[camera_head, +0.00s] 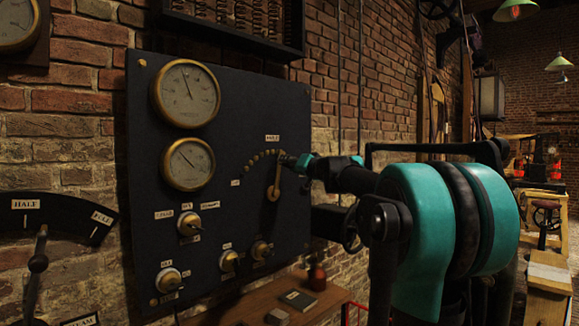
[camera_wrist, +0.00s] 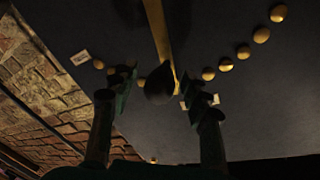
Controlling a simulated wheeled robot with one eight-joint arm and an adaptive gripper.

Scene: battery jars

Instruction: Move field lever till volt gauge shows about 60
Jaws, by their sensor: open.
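The field lever (camera_head: 275,180) is a brass arm on the dark panel, standing nearly upright below an arc of brass studs. In the wrist view the brass lever (camera_wrist: 160,38) ends at a dark knob (camera_wrist: 159,84). My gripper (camera_wrist: 157,80) is open, with one finger on each side of the knob; I cannot tell whether either touches it. In the head view my gripper (camera_head: 293,161) is at the lever's top and hides its knob. Two brass-rimmed gauges are on the panel: the upper gauge (camera_head: 186,93) has its needle almost straight up, the lower gauge (camera_head: 188,164) up-left. Their labels are unreadable.
Several small knobs, such as one knob (camera_head: 189,226), sit low on the panel (camera_head: 150,110). A wooden shelf (camera_head: 325,298) below bears a red-brown bottle (camera_head: 317,276) and a dark booklet (camera_head: 298,299). Another lever (camera_head: 38,263) stands at far left.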

